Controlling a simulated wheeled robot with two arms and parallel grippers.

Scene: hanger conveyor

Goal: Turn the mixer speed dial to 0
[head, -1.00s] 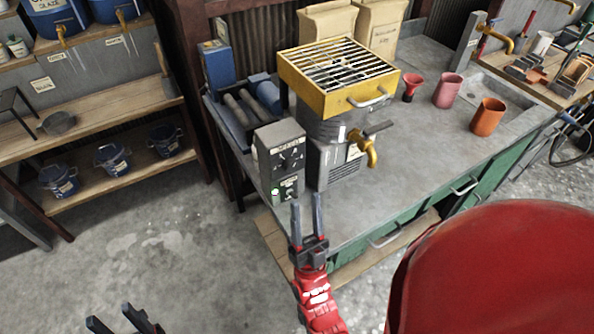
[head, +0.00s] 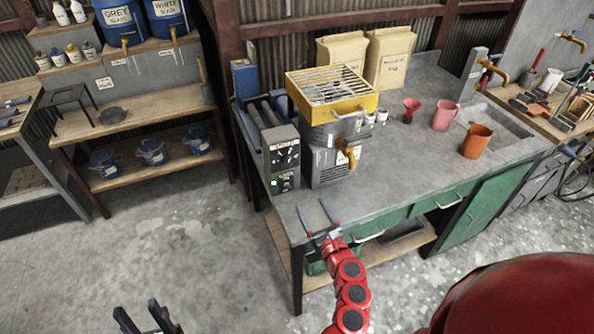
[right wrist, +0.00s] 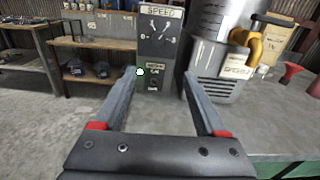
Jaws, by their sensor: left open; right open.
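The grey control box (head: 282,158) stands at the left front of the bench beside the mixer (head: 328,160), a grey body under a yellow grated top. In the right wrist view the control box (right wrist: 158,55) bears a SPEED label (right wrist: 162,12) on its upper face. The dial under the label is small, and I cannot tell its setting. A green light (right wrist: 140,72) is lit lower down. My right gripper (head: 316,206) is open and empty, in front of the box and apart from it. My left gripper (head: 138,316) is open and empty, low at the left, far from the bench.
A brass tap (head: 349,156) sticks out from the mixer's front. A red funnel (head: 411,108), a pink jug (head: 446,116) and an orange jug (head: 476,142) stand further right. The bench top (head: 385,182) is clear in front of the mixer. Shelves with buckets stand at the left.

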